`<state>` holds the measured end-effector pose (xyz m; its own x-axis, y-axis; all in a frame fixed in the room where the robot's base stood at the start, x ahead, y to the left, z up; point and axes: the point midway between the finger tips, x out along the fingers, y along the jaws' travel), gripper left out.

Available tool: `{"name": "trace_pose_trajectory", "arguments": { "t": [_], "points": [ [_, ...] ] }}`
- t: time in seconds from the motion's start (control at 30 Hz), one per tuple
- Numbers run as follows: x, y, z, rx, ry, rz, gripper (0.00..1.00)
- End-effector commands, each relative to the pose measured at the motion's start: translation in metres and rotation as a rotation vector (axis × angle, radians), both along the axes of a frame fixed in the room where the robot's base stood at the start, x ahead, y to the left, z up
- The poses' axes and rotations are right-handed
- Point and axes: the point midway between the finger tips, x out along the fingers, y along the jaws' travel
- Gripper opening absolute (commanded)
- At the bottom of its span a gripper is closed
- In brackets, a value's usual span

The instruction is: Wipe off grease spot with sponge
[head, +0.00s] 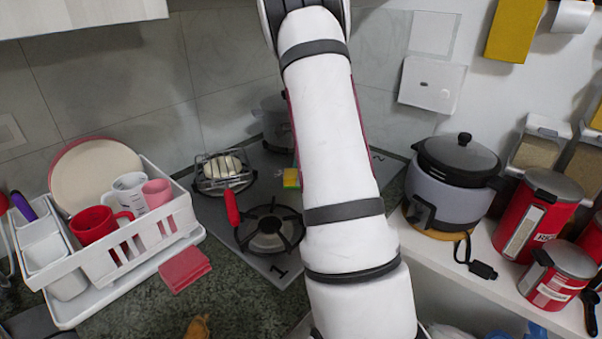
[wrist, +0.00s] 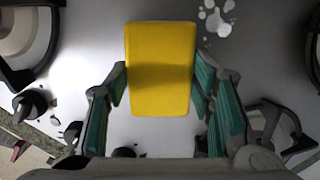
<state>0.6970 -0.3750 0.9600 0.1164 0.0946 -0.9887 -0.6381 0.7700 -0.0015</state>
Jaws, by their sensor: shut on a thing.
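A yellow sponge (wrist: 160,65) is held between the two teal-padded fingers of my gripper (wrist: 160,85) in the wrist view. Pale whitish spots (wrist: 214,19), looking like the grease spot, lie on the grey stove surface at the top of the wrist view, right of and beyond the sponge. I cannot tell whether the sponge touches the stove.
The stove (head: 216,207) has a front burner (head: 268,231) and a rack with pale food (head: 222,168) at its left. A pot (head: 275,118) stands behind. A dish rack (head: 125,262) is at left, a rice cooker (head: 450,190) and red canisters (head: 535,217) at right.

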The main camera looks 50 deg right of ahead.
Motion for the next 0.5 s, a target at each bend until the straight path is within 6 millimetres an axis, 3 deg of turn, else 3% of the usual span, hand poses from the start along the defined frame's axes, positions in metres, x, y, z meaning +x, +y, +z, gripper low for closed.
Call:
{"name": "trace_pose_trajectory", "arguments": {
  "t": [0.5],
  "points": [
    [-0.001, 0.0, 0.048, -0.002, -0.001, 0.001, 0.27]
  ]
}}
